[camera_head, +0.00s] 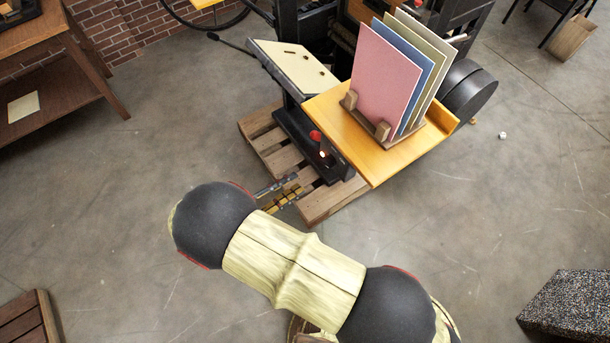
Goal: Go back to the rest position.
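My arm crosses the lower middle of the head view, with dark round joints and a pale link. Part of my gripper (280,194) shows just beyond the arm, as narrow grey and yellow pieces over the wooden pallet's near left side. The rest of it is hidden behind the arm, and its opening is not clear. I see nothing held in the visible part.
A hand press (305,135) stands on a wooden pallet (262,135). Its orange shelf (385,165) carries a wooden rack with pink, blue and tan boards (382,75). A wooden table (35,35) is upper left, a speckled block (570,305) lower right. Open floor lies left and right.

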